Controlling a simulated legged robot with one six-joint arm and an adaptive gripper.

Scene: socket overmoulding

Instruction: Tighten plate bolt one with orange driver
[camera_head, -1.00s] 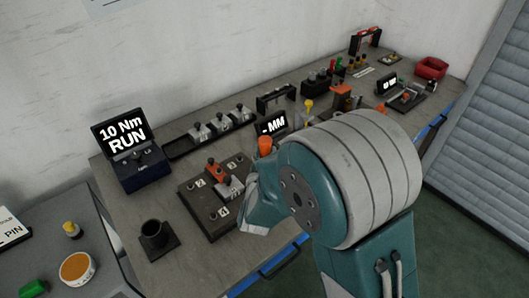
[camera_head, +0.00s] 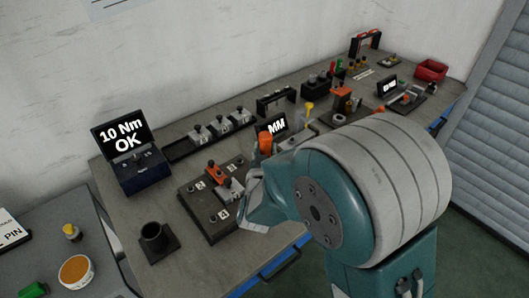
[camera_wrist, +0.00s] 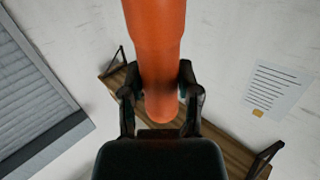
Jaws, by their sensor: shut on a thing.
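My gripper (camera_wrist: 161,92) is shut on the orange driver (camera_wrist: 157,40), with one finger on each side of its handle. In the head view the driver's orange top (camera_head: 265,143) shows above my gripper, beside the right side of the dark plate (camera_head: 208,232). The plate has bolts at its numbered corners and a clamp with an orange handle (camera_head: 216,171) in its middle. The driver's tip and the plate's right-hand corner are hidden behind my gripper and arm. The torque display (camera_head: 124,135) reads "10 Nm OK".
A second display (camera_head: 276,127), several tools and a red bin (camera_head: 431,70) stand further right.

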